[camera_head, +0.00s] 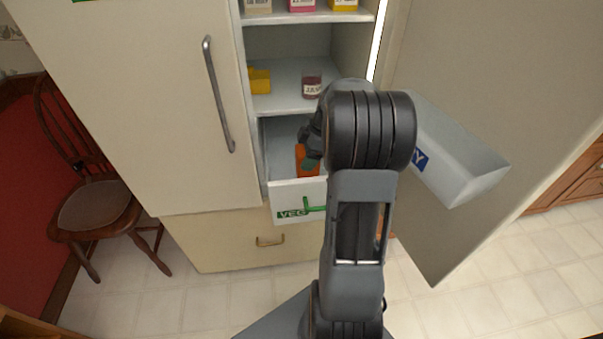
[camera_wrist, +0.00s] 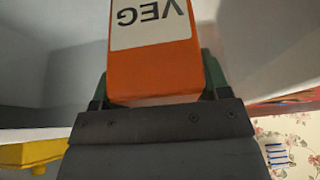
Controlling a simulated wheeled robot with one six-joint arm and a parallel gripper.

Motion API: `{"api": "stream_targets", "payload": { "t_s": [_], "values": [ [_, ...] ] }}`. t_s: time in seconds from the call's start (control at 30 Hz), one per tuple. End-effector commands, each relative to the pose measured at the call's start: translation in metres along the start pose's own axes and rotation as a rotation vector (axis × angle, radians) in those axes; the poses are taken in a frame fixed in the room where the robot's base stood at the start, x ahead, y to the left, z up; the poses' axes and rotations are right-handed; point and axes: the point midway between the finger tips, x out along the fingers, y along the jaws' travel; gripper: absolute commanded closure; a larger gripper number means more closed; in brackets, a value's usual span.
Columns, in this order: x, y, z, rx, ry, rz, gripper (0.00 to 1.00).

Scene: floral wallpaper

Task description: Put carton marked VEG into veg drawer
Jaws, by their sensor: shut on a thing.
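The orange carton marked VEG (camera_wrist: 158,70) fills the middle of the wrist view, its white label upside down there. My gripper (camera_wrist: 155,95) is shut on it, with a finger at each side. In the head view the carton (camera_head: 306,160) shows as an orange patch inside or just above the open veg drawer (camera_head: 284,190), partly hidden by my gripper (camera_head: 310,155). The drawer is pulled out, with a green handle and a VEG label on its front. Whether the carton touches the drawer bottom cannot be told.
A fridge shelf above holds a jar (camera_head: 312,87) and a yellow item (camera_head: 259,81). Several cartons stand on the upper shelf. The open fridge door (camera_head: 470,130) with a bin (camera_head: 462,165) is at right. A wooden chair (camera_head: 90,205) stands at left.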

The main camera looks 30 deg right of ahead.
Motion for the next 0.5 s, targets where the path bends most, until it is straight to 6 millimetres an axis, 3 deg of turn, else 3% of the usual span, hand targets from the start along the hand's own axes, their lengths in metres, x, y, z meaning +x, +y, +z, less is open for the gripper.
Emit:
{"api": "stream_targets", "payload": {
  "t_s": [0.5],
  "values": [
    [0.053, 0.0, 0.02, -0.002, 0.0, 0.0, 0.69]
  ]
}}
